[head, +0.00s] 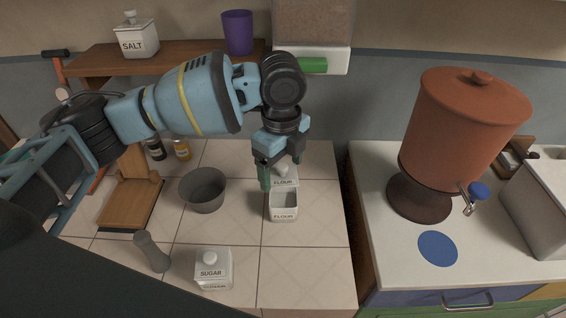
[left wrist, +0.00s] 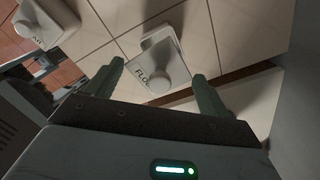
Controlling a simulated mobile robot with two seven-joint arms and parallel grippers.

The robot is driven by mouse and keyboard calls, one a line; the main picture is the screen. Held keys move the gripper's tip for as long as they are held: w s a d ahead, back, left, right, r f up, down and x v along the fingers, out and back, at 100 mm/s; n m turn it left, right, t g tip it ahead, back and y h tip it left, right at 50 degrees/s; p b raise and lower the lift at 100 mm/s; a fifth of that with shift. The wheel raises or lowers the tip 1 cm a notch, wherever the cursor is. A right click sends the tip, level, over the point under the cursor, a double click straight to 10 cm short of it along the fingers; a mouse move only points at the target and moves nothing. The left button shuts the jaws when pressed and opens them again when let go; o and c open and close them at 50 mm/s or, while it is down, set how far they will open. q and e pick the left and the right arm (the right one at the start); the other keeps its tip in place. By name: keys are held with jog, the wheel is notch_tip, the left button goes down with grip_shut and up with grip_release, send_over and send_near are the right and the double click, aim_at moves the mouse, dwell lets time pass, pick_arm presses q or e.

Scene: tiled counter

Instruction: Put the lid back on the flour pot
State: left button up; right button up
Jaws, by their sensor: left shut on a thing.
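The flour pot (head: 283,212) is a small white square pot, open at the top, on the tiled counter. A pale edge shows beyond the lid there. The lid's height above the counter is hard to tell. My right gripper is out of view.
A lidded sugar pot (head: 213,270) and a grey shaker (head: 152,252) stand at the front. A grey bowl (head: 204,190) is left of the flour pot. A gap separates this counter from the right one, with a big terracotta dispenser (head: 455,130). A shelf (head: 180,57) runs behind.

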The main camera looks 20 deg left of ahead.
aim_at(283, 180)
pick_arm(q)
jog(key=shift+w+d+r+m, duration=0.15)
jog(key=shift+m, duration=0.25)
jog(key=shift+f+b, duration=1.25)
jog(key=shift+f, duration=1.9)
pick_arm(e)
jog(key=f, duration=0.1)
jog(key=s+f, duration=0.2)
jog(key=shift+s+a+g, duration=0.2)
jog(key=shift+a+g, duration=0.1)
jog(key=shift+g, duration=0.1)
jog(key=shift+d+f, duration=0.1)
pick_arm(q)
jog(key=shift+p, duration=0.35)
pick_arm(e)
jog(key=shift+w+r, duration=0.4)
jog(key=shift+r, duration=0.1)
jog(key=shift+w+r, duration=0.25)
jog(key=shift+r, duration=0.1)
